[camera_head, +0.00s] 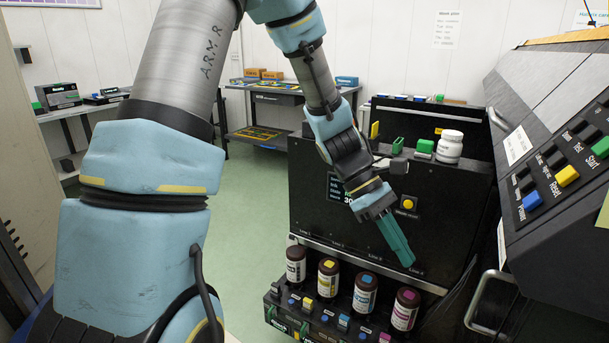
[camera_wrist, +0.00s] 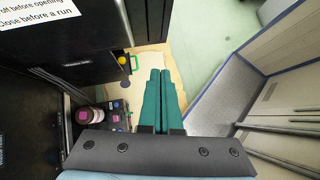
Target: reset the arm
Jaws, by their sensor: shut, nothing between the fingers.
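My gripper (camera_head: 396,240) has long green fingers. In the head view it hangs in front of the black machine (camera_head: 310,180), pointing down and to the right, above the right part of the bottle row. In the wrist view the fingers (camera_wrist: 163,75) lie side by side, shut with nothing between them.
A white bottle (camera_head: 450,146) stands on top of the machine beside green and yellow parts. A sloped control panel (camera_head: 560,170) with coloured buttons is at the right. A silver handle (camera_head: 485,300) juts out below it. Tables stand at the back. Green floor (camera_head: 252,200) is clear at left.

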